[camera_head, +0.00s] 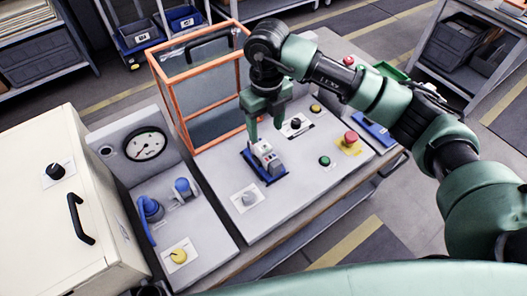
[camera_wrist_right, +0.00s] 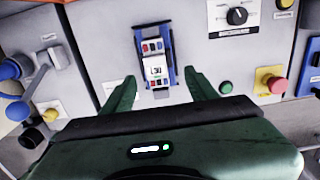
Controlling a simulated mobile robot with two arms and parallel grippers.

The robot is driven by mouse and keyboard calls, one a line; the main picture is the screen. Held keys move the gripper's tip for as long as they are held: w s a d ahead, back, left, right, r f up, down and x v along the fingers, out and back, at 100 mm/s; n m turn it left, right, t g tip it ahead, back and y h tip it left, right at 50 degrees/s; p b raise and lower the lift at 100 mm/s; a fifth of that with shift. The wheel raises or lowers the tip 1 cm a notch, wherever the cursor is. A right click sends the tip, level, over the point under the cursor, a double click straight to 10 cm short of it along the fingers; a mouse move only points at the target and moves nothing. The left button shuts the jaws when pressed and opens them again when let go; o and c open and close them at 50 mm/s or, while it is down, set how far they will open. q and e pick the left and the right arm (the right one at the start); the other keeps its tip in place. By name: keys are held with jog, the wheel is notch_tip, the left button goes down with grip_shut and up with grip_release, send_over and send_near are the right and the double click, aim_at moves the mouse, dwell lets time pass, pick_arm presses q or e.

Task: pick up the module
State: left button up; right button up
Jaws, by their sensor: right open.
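The module (camera_head: 265,158) is a small light grey and dark block with red and blue parts on its face. It sits in a blue holder (camera_head: 277,180) on the grey panel. In the right wrist view the module (camera_wrist_right: 154,72) stands between the blue side rails, ahead of my fingers. My right gripper (camera_head: 265,125) is open above and just behind the module, fingers pointing down. In the wrist view its green fingers (camera_wrist_right: 160,92) are spread to either side of the module's lower end, with nothing held. My left gripper is not in view.
An orange-framed guard (camera_head: 185,115) stands behind the holder. A red emergency button (camera_head: 350,139), a green button (camera_head: 324,160) and a black knob (camera_head: 295,124) lie to the right. A grey knob (camera_head: 249,198) is in front. Blue valves (camera_head: 151,208) and a gauge (camera_head: 146,145) are left.

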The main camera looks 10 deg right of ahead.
aim_at(263, 146)
jog(key=f+p, duration=0.1)
jog(key=f, duration=0.1)
jog(key=f+p, duration=0.1)
jog(key=f, duration=0.1)
jog(key=f+p, duration=0.1)
jog(key=f, duration=0.1)
jog(key=shift+s+a+f, duration=0.15)
jog(key=shift+s+a, duration=0.05)
jog(key=shift+a, duration=0.15)
jog(key=shift+f, duration=0.55)
grip_shut()
